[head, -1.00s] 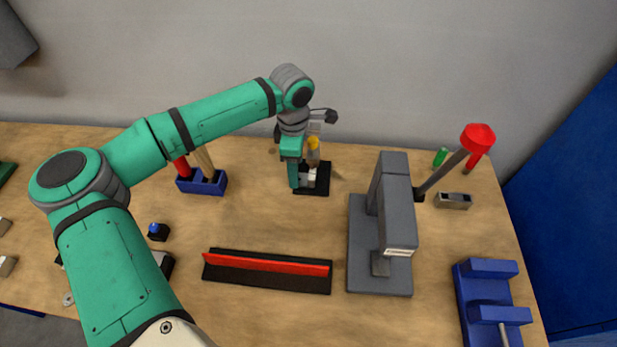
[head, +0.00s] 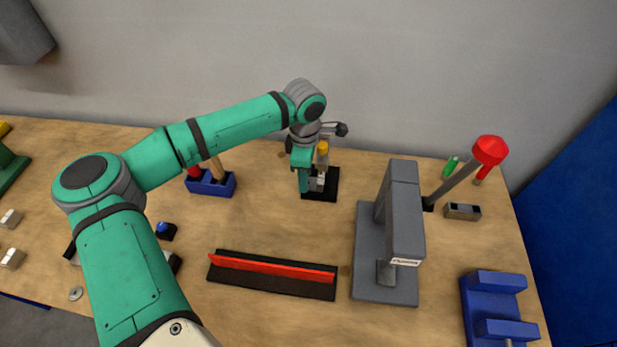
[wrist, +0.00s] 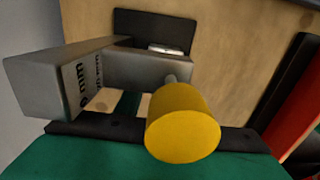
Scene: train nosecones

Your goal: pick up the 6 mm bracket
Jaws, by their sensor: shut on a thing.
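The 6 mm bracket is a grey angular piece with dark lettering ending in "mm" in the wrist view (wrist: 50,85); its leading figure is hard to read. In the head view it is small and largely hidden by my gripper (head: 312,184), which reaches down at the back middle of the bench. My gripper is shut on the bracket, though the fingertips' contact is not clear. A yellow cylinder (wrist: 183,122) on a thin pin is beside the bracket, and it also shows in the head view (head: 322,149). A black pad (head: 332,183) lies beneath.
A grey press-like stand (head: 403,215) is right of the gripper, with a red-topped lever (head: 489,151). A black strip with a red bar (head: 272,266) lies in front. A blue holder (head: 211,185) stands left. Bare bench lies between gripper and red bar.

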